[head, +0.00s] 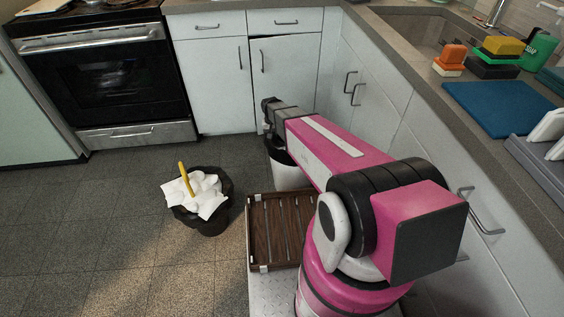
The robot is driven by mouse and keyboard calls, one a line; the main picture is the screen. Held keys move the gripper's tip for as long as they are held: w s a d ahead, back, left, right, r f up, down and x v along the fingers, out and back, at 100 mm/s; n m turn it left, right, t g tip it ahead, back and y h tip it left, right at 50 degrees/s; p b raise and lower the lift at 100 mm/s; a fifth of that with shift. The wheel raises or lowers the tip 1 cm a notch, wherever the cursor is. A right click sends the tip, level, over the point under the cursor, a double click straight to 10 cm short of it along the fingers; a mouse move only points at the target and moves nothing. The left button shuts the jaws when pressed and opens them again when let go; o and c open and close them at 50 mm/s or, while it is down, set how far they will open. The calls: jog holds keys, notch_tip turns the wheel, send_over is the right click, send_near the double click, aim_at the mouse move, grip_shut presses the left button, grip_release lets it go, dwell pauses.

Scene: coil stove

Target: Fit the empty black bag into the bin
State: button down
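A white bin (290,176) stands on the floor by the cabinets, largely hidden behind my arm. Something black shows at its top left; I cannot tell whether it is the empty bag, the rim or part of my gripper. My gripper (270,118) is at the far dark end of my arm, above and slightly left of the bin. Its fingers cannot be made out, nor whether they hold anything. A filled black bag (213,226) sits on the floor left of the bin, with white crumpled paper (207,201) and a yellow curved piece (185,178) on top.
A brown slatted wooden tray (283,231) is in front of the bin, beside my arm's base. White cabinets (211,85) and an oven (105,80) line the back. A counter (425,100) with sink, sponges and a blue mat runs along the right. The floor at left is clear.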

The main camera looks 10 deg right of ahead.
notch_tip(320, 180, down, 8)
dwell(0.5)
jog(key=shift+f, duration=0.65)
jog(key=c, duration=1.6)
grip_release()
notch_tip(320, 180, up, 13)
jog(key=shift+y, duration=0.4)
jog(key=s+d+r, duration=0.3)
jog(key=s+r, duration=0.1)
jog(key=s, duration=0.3)
jog(key=s+d+r, duration=0.3)
jog(key=s+r, duration=0.1)
jog(key=s, duration=0.3)
jog(key=s+d+r, duration=0.4)
jog(key=s+r, duration=0.1)
jog(key=s, duration=0.2)
jog(key=shift+s+d, duration=0.1)
jog(key=shift+s, duration=0.2)
